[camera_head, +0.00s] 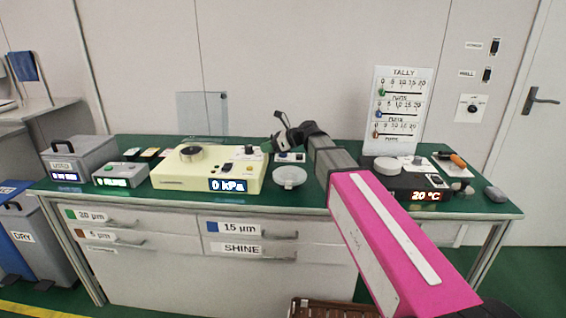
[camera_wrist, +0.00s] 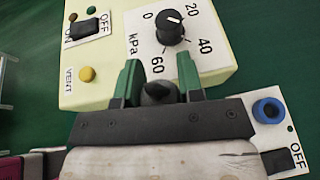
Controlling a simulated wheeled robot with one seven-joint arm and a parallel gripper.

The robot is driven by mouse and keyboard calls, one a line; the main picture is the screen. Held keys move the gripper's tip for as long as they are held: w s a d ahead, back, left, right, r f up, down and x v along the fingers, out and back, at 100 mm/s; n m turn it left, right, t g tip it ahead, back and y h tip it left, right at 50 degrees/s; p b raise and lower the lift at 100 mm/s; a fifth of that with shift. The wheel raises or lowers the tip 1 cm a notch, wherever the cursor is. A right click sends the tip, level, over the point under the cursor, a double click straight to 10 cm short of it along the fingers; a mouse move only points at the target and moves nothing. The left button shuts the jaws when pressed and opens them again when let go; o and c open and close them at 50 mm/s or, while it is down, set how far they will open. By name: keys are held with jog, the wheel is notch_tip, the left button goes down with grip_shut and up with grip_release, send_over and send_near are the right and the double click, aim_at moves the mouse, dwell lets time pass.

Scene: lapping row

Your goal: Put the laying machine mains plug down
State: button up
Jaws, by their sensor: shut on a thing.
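My gripper (camera_wrist: 159,80) has green-tipped fingers, shut on a dark plug (camera_wrist: 158,93) in the wrist view. The plug's lower part is hidden by the gripper body, and its cord cannot be made out. In the head view my gripper (camera_head: 272,131) is above the green bench, by the right end of the cream machine (camera_head: 190,178) with the "0 kPa" display. The wrist view shows this machine (camera_wrist: 110,45) beyond the fingers, with its dial and OFF switch. Beside it is a small white panel (camera_wrist: 285,137) with a blue-ringed socket (camera_wrist: 268,110) and a switch.
The green bench top (camera_head: 305,205) holds a white dish (camera_head: 289,177), a grey box (camera_head: 78,158) and a small display unit (camera_head: 121,174) at left. A dark "20 °C" unit (camera_head: 425,180) stands at right. A clear upright panel (camera_head: 202,114) and tally board (camera_head: 399,110) stand behind.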

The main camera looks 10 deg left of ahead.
jog(key=w+d+f, duration=0.2)
jog(key=d, duration=0.1)
jog(key=w+d+f, duration=0.1)
jog(key=d+f, duration=0.1)
jog(key=shift+w+d, duration=0.1)
jog(key=shift+w, duration=0.15)
jog(key=shift+f, duration=1.9)
jog(key=o, duration=0.9)
jog(key=shift+f, duration=0.1)
jog(key=v, duration=1.2)
